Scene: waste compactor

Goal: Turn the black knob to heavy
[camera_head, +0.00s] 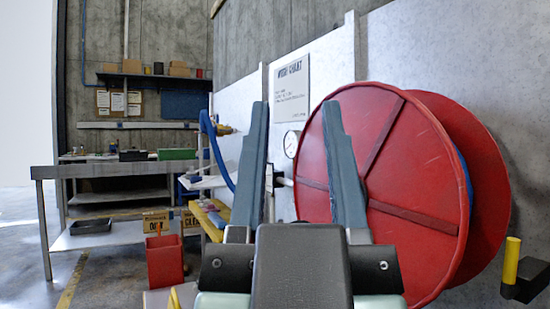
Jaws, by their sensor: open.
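My gripper (296,106) is in the middle of the view. Its two long grey fingers point up and away and stand apart, with nothing held between them. I cannot make out a black knob or a heavy mark. A small dark part (269,179) shows beside the left finger at the end of a short grey rod, but I cannot tell what it is. My fingers hide part of the wall there. A round white gauge (291,143) shows between the fingers, below a posted sheet (290,89).
A large red reel (400,160) stands close at the right, partly behind the right finger. A yellow and black handle (511,262) is at the lower right. A blue hose (213,145) hangs at the left. A metal table (100,169) and a red bin (165,260) stand further left.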

